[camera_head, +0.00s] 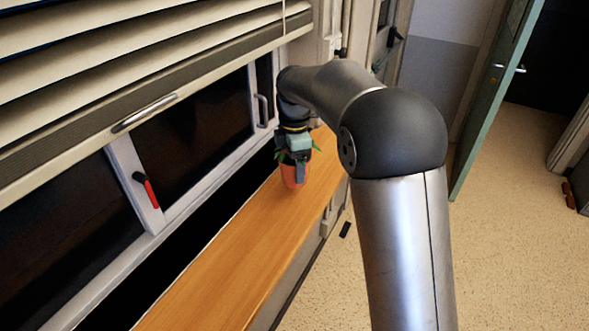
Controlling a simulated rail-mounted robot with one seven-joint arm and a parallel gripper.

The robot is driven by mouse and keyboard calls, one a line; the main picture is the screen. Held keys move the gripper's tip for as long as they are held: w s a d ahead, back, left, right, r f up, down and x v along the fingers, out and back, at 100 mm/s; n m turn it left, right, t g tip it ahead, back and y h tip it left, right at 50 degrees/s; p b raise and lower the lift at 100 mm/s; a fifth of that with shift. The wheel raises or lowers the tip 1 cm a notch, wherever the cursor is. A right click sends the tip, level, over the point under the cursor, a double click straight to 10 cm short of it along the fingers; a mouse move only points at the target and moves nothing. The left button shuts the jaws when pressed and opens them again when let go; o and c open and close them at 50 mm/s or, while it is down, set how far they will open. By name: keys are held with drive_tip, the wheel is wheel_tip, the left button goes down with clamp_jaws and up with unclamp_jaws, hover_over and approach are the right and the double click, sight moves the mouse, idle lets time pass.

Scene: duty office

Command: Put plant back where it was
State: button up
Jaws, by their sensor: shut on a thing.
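The plant, green leaves in an orange-red pot (291,178), is at the far part of the wooden window sill (232,262). My gripper (298,168) points down over the plant and is shut on it. The gripper and wrist hide much of the leaves; some leaves show on both sides. The pot looks upright. I cannot tell whether its base touches the sill or is slightly above it.
Windows with a red-handled latch (148,190) run along the left, under a lowered blind (130,60). The near sill is bare. A small dark object (345,230) lies below the sill.

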drive_tip(key=shift+w+f, duration=0.25)
drive_tip(key=shift+f+p, duration=0.3)
drive_tip(key=shift+f, duration=1.2)
drive_tip(key=shift+f, duration=0.2)
drive_tip(key=o, duration=1.3)
drive_tip(key=shift+r, duration=0.1)
